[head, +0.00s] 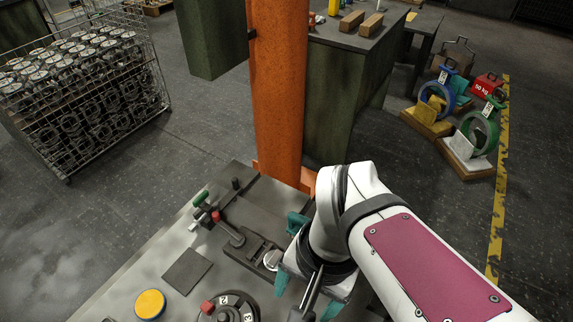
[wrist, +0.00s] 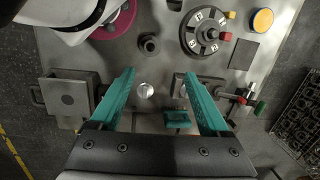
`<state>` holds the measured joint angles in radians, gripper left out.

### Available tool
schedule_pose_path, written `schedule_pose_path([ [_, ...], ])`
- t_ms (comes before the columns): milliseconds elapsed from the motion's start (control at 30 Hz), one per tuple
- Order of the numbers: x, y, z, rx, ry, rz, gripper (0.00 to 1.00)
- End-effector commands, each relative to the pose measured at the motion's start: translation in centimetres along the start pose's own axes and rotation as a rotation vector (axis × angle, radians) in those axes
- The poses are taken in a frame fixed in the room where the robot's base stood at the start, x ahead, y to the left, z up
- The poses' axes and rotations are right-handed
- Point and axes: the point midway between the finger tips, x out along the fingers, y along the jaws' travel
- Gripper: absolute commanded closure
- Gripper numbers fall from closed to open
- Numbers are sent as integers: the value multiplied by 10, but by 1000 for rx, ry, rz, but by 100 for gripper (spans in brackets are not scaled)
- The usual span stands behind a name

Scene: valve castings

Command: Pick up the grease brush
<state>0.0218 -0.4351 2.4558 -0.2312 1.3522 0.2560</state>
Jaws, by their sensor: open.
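I cannot make out the grease brush for certain. A small green-handled item (head: 200,198) lies near the bench's far left edge, beside a red-knobbed lever; it shows right of my gripper in the wrist view (wrist: 260,108). Whether it is the brush is unclear. My gripper (wrist: 160,75) is over the bench with its teal fingers spread wide and nothing held between them. A round silver knob (wrist: 146,90) and a teal block (wrist: 176,119) show in the gap below. In the head view my arm hides part of the bench.
The bench (head: 150,258) carries a yellow button (head: 150,303), a numbered dial (head: 228,308), a dark square plate (head: 187,270) and the red-knobbed lever (head: 215,215). An orange column (head: 277,90) stands at its back. A wire cage of castings (head: 85,75) is on the floor at left.

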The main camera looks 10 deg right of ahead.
Motion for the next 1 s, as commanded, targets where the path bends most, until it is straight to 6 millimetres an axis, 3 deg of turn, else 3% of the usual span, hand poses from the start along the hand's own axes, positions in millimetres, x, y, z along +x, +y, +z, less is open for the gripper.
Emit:
schedule_pose_path([
  [100, -5, -38, -74, 516, 39, 29, 20],
  [200, 6, -66, -140, 968, 88, 28, 20],
  [300, 24, -83, -190, 1312, 126, 12, 20],
  [400, 38, -90, -217, 1506, 148, -3, 20],
  [533, 58, -91, -226, 1574, 153, -5, 20],
  [800, 131, -84, -233, 1571, 153, -6, 20],
  [1000, 159, -82, -236, 1571, 153, -5, 20],
])
